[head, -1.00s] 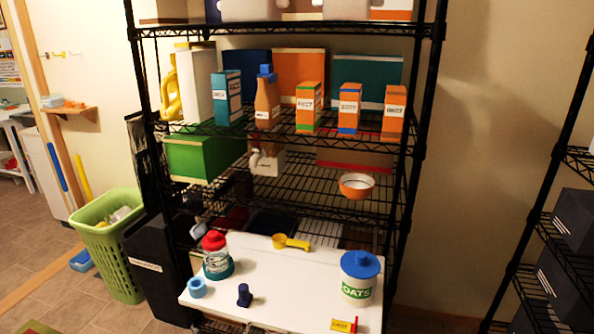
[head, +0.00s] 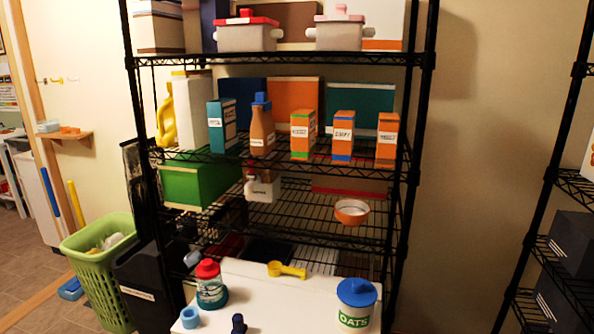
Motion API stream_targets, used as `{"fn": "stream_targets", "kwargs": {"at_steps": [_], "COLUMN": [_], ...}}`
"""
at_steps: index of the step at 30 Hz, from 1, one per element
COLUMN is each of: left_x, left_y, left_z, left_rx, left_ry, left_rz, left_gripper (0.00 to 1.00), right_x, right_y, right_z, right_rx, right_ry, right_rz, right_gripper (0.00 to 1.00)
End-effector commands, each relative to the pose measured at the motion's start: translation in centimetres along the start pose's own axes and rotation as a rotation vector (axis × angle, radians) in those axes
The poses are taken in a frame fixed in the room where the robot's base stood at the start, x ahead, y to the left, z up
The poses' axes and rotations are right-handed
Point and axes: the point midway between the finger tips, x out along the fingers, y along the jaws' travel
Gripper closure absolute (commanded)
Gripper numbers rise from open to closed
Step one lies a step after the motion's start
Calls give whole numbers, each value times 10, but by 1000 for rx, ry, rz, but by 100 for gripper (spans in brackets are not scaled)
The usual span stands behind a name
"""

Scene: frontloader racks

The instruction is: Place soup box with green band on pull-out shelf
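The soup box with the green band (head: 303,134) is orange with a white label. It stands upright on the rack's middle wire shelf, left of two similar orange boxes, one with a blue band (head: 343,136) and one plain-looking orange (head: 387,138). The white pull-out shelf (head: 270,300) juts out low at the front of the rack; its front part is cut off by the picture edge. Neither of my grippers shows in the head view.
On the pull-out shelf are a red-lidded jar (head: 210,284), an oats tub (head: 356,304), a yellow scoop (head: 286,270), a light-blue ring (head: 190,317) and a dark blue item (head: 239,323). A brown bottle (head: 262,128) stands left of the soup box. A black post (head: 413,150) bounds the rack's right side.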

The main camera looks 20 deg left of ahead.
Motion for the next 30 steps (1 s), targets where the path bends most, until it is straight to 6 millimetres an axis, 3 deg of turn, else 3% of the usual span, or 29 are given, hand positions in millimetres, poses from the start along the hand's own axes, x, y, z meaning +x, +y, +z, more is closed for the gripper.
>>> {"fn": "stream_targets", "kwargs": {"at_steps": [30], "left_x": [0], "left_y": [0], "left_z": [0], "left_rx": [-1], "left_ry": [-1], "left_rz": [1], "left_gripper": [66], "right_x": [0], "right_y": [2], "right_z": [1], "right_rx": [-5], "right_ry": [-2], "right_rz": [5], "right_gripper": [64]}}
